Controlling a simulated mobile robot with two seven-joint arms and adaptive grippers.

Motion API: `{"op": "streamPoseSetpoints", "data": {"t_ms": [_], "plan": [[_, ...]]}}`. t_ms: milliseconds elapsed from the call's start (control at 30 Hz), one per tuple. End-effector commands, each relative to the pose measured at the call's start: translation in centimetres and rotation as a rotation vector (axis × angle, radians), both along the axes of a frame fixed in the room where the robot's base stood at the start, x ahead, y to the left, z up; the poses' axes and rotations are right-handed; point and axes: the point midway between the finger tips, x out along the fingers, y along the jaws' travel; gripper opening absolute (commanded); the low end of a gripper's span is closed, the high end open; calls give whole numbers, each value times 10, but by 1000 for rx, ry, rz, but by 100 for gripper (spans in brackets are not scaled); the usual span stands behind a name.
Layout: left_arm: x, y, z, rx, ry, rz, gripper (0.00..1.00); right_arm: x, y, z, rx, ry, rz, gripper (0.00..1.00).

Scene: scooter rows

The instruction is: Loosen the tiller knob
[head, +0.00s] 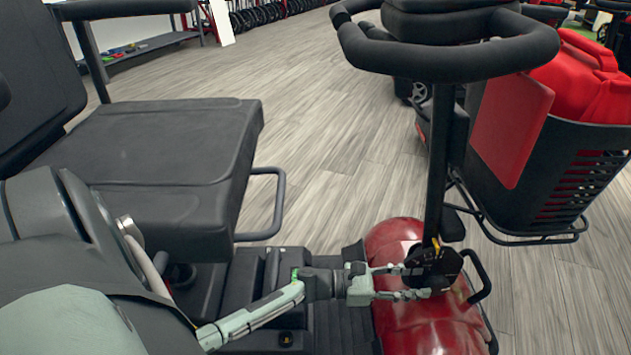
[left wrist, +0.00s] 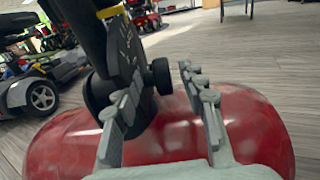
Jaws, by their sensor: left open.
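The tiller knob (left wrist: 161,76) is a small black round knob on the side of the black tiller pivot (left wrist: 112,90) in the left wrist view. My left gripper (left wrist: 160,88) is open, with one finger on each side of the knob's area. I cannot tell whether a finger touches it. In the head view the left gripper (head: 415,281) reaches the pivot at the foot of the black tiller column (head: 437,170). The knob is hard to make out there. My right gripper is not in view.
The red scooter cowl (head: 412,325) lies under the gripper. The black seat (head: 150,160) is at the left. Open wood floor (head: 320,130) lies between.

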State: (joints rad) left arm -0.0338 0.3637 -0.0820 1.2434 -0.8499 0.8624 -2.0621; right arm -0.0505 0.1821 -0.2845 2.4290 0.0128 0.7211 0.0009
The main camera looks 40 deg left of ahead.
Motion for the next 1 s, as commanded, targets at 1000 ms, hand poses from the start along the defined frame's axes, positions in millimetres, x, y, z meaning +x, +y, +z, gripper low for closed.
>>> {"op": "streamPoseSetpoints", "data": {"t_ms": [1000], "plan": [[-43,112,72,-1428,873,1054,41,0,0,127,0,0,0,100]]}}
